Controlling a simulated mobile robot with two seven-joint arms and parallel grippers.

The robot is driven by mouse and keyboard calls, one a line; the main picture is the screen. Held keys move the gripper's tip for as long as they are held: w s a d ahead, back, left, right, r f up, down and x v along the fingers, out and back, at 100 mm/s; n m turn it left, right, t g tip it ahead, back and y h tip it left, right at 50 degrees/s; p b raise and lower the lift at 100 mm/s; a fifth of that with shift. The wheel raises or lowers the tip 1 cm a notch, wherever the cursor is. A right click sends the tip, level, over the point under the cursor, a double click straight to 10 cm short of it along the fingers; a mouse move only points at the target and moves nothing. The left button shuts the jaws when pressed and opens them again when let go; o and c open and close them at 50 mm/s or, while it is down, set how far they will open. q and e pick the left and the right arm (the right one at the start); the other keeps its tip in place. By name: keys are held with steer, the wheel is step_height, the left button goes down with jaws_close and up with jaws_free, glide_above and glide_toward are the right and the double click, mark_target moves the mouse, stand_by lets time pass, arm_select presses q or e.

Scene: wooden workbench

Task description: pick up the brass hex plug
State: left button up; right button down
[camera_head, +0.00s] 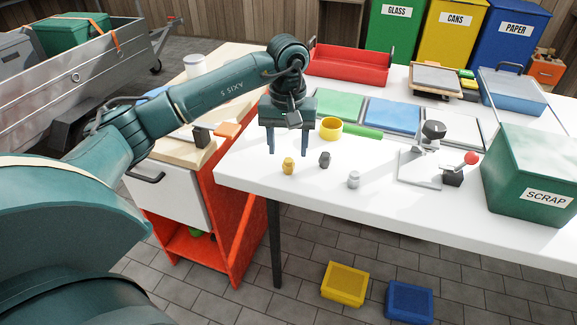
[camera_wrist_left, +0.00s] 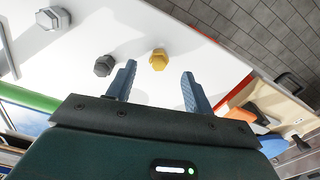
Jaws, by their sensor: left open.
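The brass hex plug (camera_head: 289,166) stands on the white table near its front left edge. It also shows in the left wrist view (camera_wrist_left: 158,60), ahead of and between the lines of the two fingers. My left gripper (camera_head: 287,152) is open and empty, pointing down just behind the brass plug; its fingers (camera_wrist_left: 157,82) are apart and do not touch it. A dark grey hex plug (camera_head: 324,160) stands to the right of the brass one, and a light grey one (camera_head: 353,179) farther right. My right gripper is not in view.
A yellow ring (camera_head: 331,128) and a green bar (camera_head: 362,132) lie behind the plugs. A fixture with a red knob (camera_head: 472,158) and a green scrap bin (camera_head: 526,185) stand to the right. A red tray (camera_head: 350,68) is at the back. The table's front edge is close.

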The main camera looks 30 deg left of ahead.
mark_target(289, 159)
arm_select(q)
step_height(289, 159, down, 5)
steer(key=shift+w+f, duration=0.1)
steer(key=shift+w, duration=0.05)
steer(key=c, duration=1.1)
